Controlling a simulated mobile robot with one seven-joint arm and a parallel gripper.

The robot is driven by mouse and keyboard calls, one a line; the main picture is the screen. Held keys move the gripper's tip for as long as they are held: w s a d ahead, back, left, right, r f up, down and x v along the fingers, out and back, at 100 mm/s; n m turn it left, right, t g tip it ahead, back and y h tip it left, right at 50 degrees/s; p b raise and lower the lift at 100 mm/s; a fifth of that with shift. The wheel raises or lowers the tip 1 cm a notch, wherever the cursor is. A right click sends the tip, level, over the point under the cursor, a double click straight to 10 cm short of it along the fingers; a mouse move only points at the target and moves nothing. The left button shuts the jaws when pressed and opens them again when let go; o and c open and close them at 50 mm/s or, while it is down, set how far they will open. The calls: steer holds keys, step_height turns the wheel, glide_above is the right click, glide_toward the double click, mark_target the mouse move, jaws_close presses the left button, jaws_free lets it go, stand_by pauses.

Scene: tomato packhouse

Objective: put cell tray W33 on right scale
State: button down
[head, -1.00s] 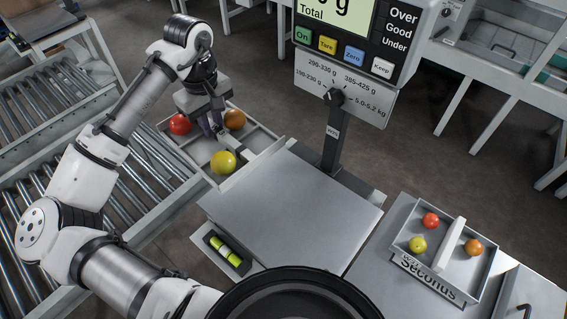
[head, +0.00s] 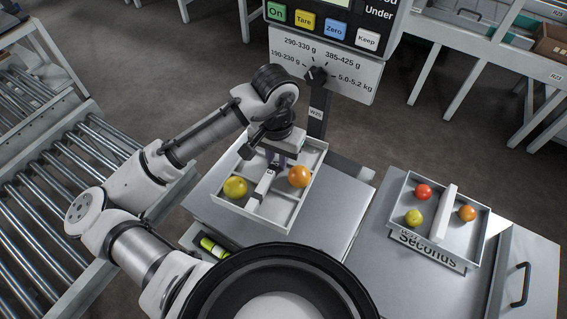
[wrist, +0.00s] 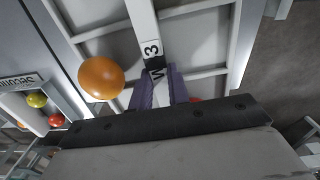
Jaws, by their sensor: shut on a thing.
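The cell tray (head: 272,211) is a light grey divided tray with a middle bar. It holds a yellow-green tomato (head: 235,187) and an orange tomato (head: 299,177); a sliver of red shows beside the fingers in the wrist view. My gripper (head: 275,163) is shut on the tray's middle bar, and its purple fingers (wrist: 158,92) grip beside a partly hidden label reading "W 3". The tray is over the rear left of the scale's metal plate (head: 335,211). I cannot tell whether it touches the plate. The scale's post and display stand behind it.
A "Seconds" tray (head: 440,197) with red, yellow-green and orange tomatoes stands on the bench to the right. A roller conveyor (head: 60,200) runs along the left. A small holder with a yellow-green vial (head: 213,247) is at the plate's front left. The plate's right part is bare.

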mark_target(283, 182)
steer(key=shift+s+d+f+m, duration=0.4)
steer(key=shift+s+d+m, duration=0.15)
steer(key=shift+d+m, duration=0.2)
step_height(283, 182, down, 8)
steer(key=b, duration=0.7)
steer(key=shift+f, duration=0.1)
steer(key=shift+f, duration=0.25)
steer(key=c, duration=1.3)
jaws_free()
steer(key=shift+c, duration=0.2)
steer(key=shift+c, duration=1.2)
